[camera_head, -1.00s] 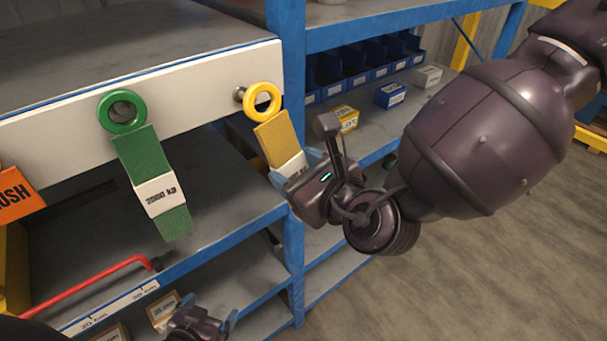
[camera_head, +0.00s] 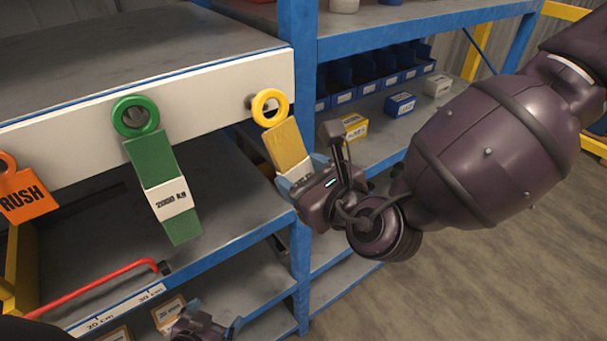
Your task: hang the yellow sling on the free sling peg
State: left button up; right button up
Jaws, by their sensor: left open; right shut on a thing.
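The yellow sling (camera_head: 287,143) has a yellow ring at its top and a white label lower down. My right gripper (camera_head: 303,173) is shut on its strap near the label, partly covering it. The ring stands at the metal peg (camera_head: 250,101) on the white board, overlapping the peg's front end. I cannot tell whether the peg tip is inside the ring or behind it. A green sling (camera_head: 152,160) labelled 2000 kg hangs at the board to the left, its ring around a peg. My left gripper (camera_head: 212,318) is open at the bottom edge, partly out of view.
The white board (camera_head: 200,92) runs along the shelf edge. A blue upright (camera_head: 298,60) stands just right of the sling. An orange RUSH tag (camera_head: 22,195) hangs at far left. A red rod (camera_head: 100,280) lies below. Blue bins (camera_head: 375,75) and small boxes stand behind.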

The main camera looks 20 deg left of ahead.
jog(key=shift+w+a+f, duration=0.1)
jog(key=shift+w+a, duration=0.2)
jog(key=shift+a, duration=0.2)
dwell(0.7)
jog(key=shift+x, duration=1.1)
dwell(0.5)
jog(key=shift+f, duration=0.35)
jog(key=o, duration=1.1)
jog(key=shift+o, duration=0.2)
